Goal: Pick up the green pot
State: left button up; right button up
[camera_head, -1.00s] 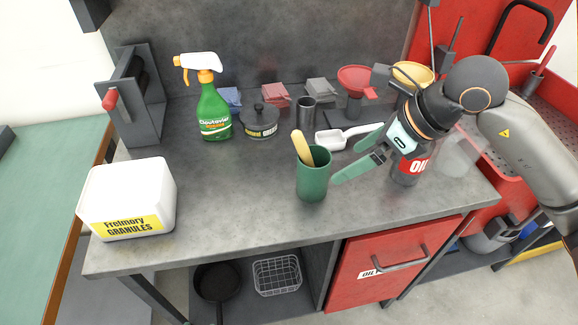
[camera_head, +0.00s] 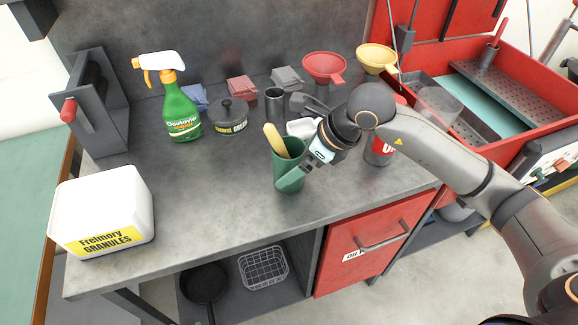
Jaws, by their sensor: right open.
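The green pot (camera_head: 288,172) stands upright near the front edge of the grey workbench (camera_head: 215,215), with a yellow-handled tool (camera_head: 276,140) leaning out of its top. One finger shows in front of the pot's right side. The other finger is mostly hidden, and I cannot tell whether the fingers touch the pot. The jaws are open. My left gripper is not in view.
A white granules tub (camera_head: 103,212) stands at the left, with a green spray bottle (camera_head: 179,110) behind. The bench between tub and pot is clear.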

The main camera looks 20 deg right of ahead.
jog(key=shift+x, duration=1.35)
jog(key=c, duration=1.3)
